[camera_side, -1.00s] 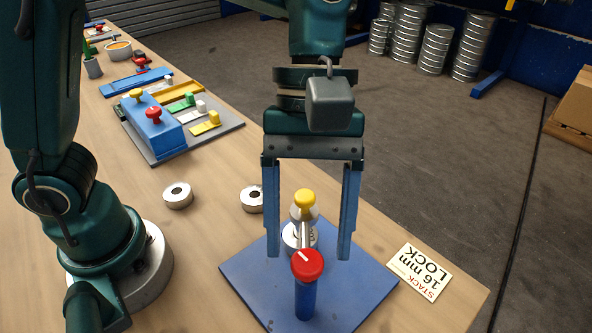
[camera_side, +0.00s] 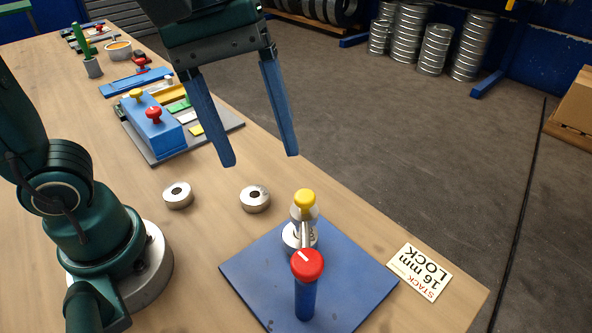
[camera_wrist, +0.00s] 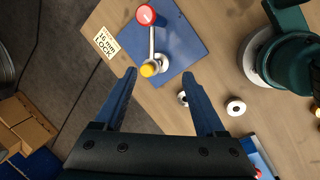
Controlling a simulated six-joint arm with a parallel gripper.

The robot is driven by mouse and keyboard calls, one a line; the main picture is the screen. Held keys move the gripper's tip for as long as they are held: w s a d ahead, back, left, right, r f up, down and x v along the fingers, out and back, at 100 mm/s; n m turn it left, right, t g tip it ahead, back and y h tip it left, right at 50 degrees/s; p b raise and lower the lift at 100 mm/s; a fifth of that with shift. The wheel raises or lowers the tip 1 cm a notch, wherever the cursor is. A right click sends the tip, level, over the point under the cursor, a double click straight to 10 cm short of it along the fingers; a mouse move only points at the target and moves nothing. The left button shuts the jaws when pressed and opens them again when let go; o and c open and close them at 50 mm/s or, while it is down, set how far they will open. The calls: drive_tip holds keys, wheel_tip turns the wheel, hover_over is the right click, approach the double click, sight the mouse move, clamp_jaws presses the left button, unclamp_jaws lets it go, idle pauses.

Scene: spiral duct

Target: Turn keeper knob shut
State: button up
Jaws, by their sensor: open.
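The red knob (camera_side: 307,264) with a white mark sits on top of a blue post (camera_side: 305,300) on the blue base plate (camera_side: 350,265). A yellow knob (camera_side: 305,199) stands behind it above a metal ring stack, and a grey bar runs between the two. In the wrist view the red knob (camera_wrist: 146,15) is at the top and the yellow knob (camera_wrist: 149,70) is below it. My gripper (camera_side: 259,160) is open and empty, raised up and back to the left of both knobs. Its fingers also show in the wrist view (camera_wrist: 158,76), pointing toward the yellow knob without touching it.
Two loose metal rings (camera_side: 255,198) (camera_side: 177,195) lie left of the plate. A label card (camera_side: 420,271) reads "STACK 16 mm LOCK". A blue fixture (camera_side: 155,125) with coloured knobs stands farther back. The table's right edge is close to the plate.

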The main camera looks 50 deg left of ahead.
drive_tip(key=s+a+f+m+t+y, duration=0.1)
drive_tip(key=a+f+t+y, duration=0.1)
drive_tip(key=a, duration=0.7)
drive_tip(key=shift+s+a+t+y, duration=0.2)
drive_tip(key=shift+a+t+y, duration=0.2)
drive_tip(key=shift+t+y, duration=0.5)
drive_tip(key=shift+f, duration=0.1)
idle(0.4)
